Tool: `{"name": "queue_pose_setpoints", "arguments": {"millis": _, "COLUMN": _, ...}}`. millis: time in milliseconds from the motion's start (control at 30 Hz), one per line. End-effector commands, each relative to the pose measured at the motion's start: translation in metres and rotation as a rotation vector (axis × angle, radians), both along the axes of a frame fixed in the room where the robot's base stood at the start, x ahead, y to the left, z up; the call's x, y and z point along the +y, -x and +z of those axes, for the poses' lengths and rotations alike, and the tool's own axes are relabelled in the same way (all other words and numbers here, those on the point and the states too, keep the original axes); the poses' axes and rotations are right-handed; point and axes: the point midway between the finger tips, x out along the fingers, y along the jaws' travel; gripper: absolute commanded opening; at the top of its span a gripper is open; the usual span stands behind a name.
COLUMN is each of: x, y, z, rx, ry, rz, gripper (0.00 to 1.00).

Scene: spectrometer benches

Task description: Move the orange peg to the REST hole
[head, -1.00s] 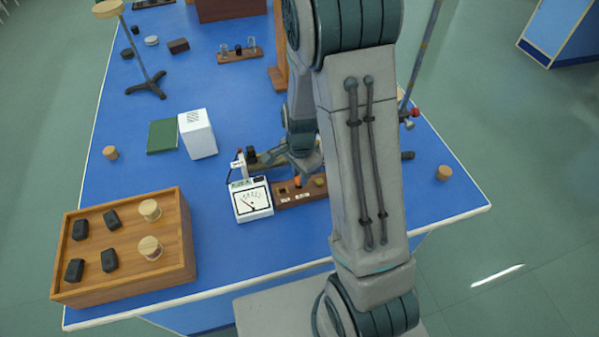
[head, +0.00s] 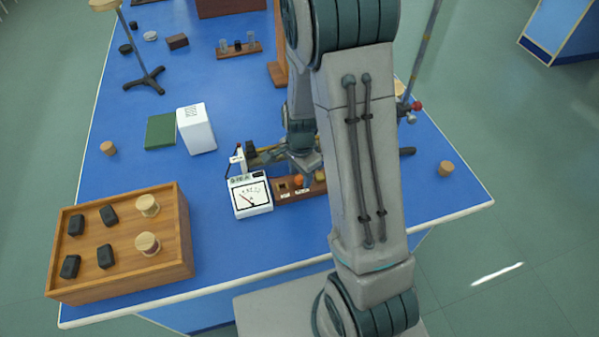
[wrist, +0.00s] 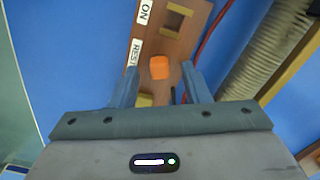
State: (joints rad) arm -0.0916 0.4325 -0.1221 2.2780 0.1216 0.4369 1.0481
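The orange peg (wrist: 160,67) stands on the brown board (wrist: 190,42), beside the REST label (wrist: 131,53). In the head view the orange peg (head: 299,181) is between a square hole on the left and a yellow block (head: 319,176) on the right. The square hole (wrist: 174,19) by the ON label (wrist: 145,12) looks empty. My gripper (wrist: 161,72) is open, its fingers on either side of the peg with gaps to both. How deep the peg sits is hidden. My gripper (head: 306,166) is partly hidden behind my arm in the head view.
A white meter (head: 250,196) adjoins the board's left end. A white box (head: 197,130) and green book (head: 160,131) lie further left. A wooden box (head: 125,270) with black blocks and round pegs fills the front left corner. A ribbed cylinder (wrist: 262,55) runs beside the board.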

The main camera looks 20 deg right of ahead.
Motion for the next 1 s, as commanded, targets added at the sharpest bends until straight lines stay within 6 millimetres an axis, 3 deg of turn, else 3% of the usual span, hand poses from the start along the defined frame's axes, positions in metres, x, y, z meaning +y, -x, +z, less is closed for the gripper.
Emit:
{"name": "queue_pose_setpoints", "arguments": {"millis": 267, "x": 0.001, "y": -0.001, "z": 0.017, "rx": -0.004, "ry": -0.001, "rz": 0.002, "gripper": 0.42}}
{"name": "queue_pose_setpoints", "arguments": {"millis": 700, "x": 0.0, "y": -0.001, "z": 0.104, "rx": -0.006, "ry": 0.0, "rz": 0.0, "gripper": 0.42}}
{"name": "queue_pose_setpoints", "arguments": {"millis": 1000, "x": 0.0, "y": 0.0, "z": 0.136, "rx": -0.001, "ry": 0.001, "rz": 0.001, "gripper": 0.42}}
